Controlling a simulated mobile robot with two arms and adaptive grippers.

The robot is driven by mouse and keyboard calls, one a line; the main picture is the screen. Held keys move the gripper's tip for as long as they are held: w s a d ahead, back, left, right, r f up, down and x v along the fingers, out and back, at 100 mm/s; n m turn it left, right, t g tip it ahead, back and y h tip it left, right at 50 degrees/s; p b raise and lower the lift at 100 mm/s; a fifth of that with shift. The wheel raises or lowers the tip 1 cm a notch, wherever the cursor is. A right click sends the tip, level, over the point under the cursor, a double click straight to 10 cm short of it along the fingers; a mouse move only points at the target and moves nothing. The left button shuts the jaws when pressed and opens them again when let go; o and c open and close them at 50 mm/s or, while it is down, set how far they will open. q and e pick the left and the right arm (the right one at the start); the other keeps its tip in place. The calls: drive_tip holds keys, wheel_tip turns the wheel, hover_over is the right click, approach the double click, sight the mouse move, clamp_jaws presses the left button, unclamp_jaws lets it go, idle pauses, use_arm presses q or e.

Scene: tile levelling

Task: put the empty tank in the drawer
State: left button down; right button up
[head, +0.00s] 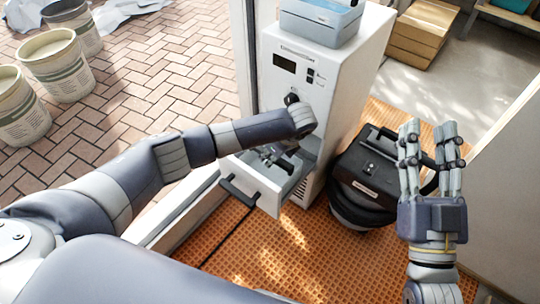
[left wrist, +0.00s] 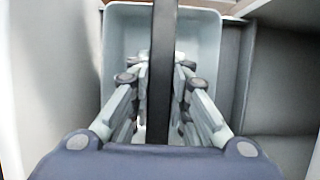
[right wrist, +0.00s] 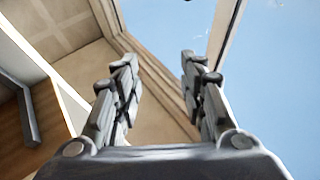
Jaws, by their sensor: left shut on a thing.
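The open drawer (head: 262,195) juts from the low front of a white machine (head: 290,85). The tank (left wrist: 117,35) is a pale grey-blue bin with a black bar handle (left wrist: 164,30) across it. In the left wrist view it lies between the drawer walls, and what I see of its inside looks empty. My left gripper (left wrist: 160,75) is shut on the black handle. In the head view this gripper (head: 278,155) is over the drawer, and the arm hides most of the tank. My right gripper (head: 430,135) is open and empty, raised at the right.
A black vacuum-like machine (head: 370,170) stands just right of the drawer on an orange mat (head: 290,250). A grey-blue box (head: 320,20) is on top of the white machine. Buckets (head: 60,65) stand on the paving at left. A pale panel (head: 505,190) is at right.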

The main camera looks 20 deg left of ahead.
use_arm(q)
drive_tip(key=c, duration=1.5)
unclamp_jaws()
